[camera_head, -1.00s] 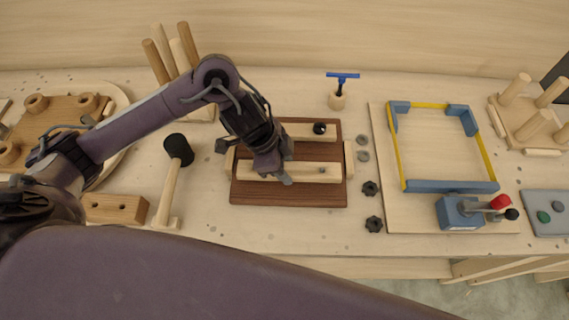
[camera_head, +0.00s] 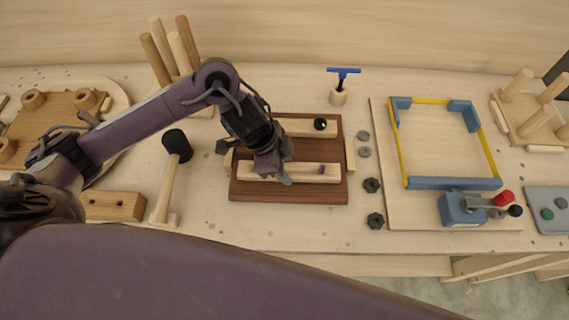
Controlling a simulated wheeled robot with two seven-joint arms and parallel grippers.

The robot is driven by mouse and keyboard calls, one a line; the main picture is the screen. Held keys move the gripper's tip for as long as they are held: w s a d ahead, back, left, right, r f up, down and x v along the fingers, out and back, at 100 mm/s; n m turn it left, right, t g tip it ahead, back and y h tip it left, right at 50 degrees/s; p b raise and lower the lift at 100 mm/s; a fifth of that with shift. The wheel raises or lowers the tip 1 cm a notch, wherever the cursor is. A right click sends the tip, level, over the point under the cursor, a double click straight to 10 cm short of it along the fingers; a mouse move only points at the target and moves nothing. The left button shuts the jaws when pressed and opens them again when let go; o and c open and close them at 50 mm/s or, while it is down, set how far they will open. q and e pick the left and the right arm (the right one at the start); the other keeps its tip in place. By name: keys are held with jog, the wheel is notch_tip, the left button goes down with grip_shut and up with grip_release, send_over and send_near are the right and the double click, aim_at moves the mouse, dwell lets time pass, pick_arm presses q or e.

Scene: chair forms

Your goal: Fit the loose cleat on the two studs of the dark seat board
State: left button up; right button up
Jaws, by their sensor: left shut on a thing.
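The dark seat board (camera_head: 290,197) lies on the bench in the middle of the head view. The pale wooden cleat (camera_head: 308,173) lies along its front part. A dark stud or hole (camera_head: 321,170) shows near the cleat's right end. My left gripper (camera_head: 277,176) points down and is shut on the cleat left of its middle, covering the spot where the other stud could be. I cannot tell whether the cleat is flat on the board. A second pale cleat (camera_head: 298,125) with a black knob (camera_head: 320,124) lies along the back of the board. My right gripper is out of view.
Dark star knobs (camera_head: 372,185) and grey washers (camera_head: 364,151) lie right of the board. Pale blocks flank the board, one at its right side (camera_head: 349,153). A mallet (camera_head: 171,175) lies left. A clamped frame (camera_head: 452,184) stands right.

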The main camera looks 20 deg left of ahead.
pick_arm(q)
jog(key=shift+f, duration=0.2)
jog(key=o, duration=1.1)
jog(key=shift+o, duration=0.2)
jog(key=v, duration=0.6)
jog(key=shift+a+r+p, duration=0.2)
jog(key=shift+r+p, duration=0.1)
jog(key=shift+p, duration=0.1)
jog(key=shift+s+a+r, duration=0.1)
jog(key=shift+a+r, duration=0.1)
jog(key=shift+r, duration=0.25)
